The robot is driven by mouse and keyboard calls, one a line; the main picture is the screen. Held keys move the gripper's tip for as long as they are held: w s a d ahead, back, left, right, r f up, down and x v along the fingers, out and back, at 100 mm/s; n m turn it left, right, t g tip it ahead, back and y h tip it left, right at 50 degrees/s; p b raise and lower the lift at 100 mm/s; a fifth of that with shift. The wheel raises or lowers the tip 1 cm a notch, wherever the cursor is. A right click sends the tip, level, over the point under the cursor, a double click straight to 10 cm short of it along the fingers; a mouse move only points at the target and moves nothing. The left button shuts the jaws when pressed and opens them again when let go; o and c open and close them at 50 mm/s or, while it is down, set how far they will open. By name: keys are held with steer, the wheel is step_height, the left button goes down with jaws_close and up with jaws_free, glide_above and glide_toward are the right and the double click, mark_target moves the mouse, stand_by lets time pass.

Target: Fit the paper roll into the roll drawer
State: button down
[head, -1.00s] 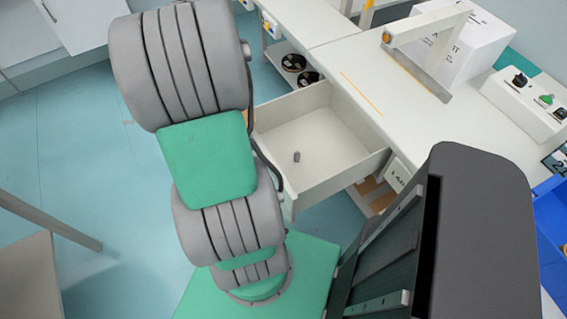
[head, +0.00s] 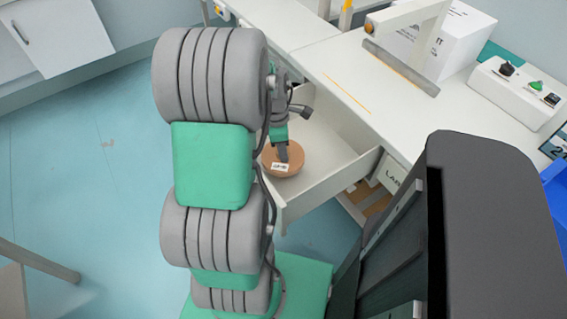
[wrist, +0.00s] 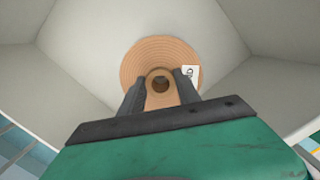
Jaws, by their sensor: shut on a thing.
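The paper roll (head: 281,161) is a round brown roll with a white label. In the head view it is at the near left part of the open roll drawer (head: 322,184), within its walls. In the wrist view the roll (wrist: 138,62) lies face-on between the pale drawer walls, with its core hole showing. My gripper (wrist: 160,78) is shut on the roll's core, one dark finger on each side of the hole. In the head view my gripper (head: 281,149) reaches down onto the roll. Whether the roll touches the drawer floor cannot be told.
The white bench top (head: 350,75) lies above the drawer. A control box with knobs (head: 522,90), a metal frame (head: 405,60) and a white carton (head: 455,40) stand on it. A blue bin (head: 553,190) is at the right edge.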

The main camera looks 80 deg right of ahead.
step_height(320, 180, down, 5)
steer(key=shift+b, duration=0.3)
steer(key=shift+f, duration=0.2)
steer(key=c, duration=0.9)
jaws_free()
steer(key=shift+o, duration=0.2)
steer(key=shift+r, duration=0.1)
steer(key=r, duration=0.4)
steer(key=w+r+p, duration=0.1)
steer(key=r, duration=0.7)
steer(key=shift+w+a+r+p, duration=0.1)
steer(key=shift+w+a+p, duration=0.1)
steer(key=shift+p, duration=0.2)
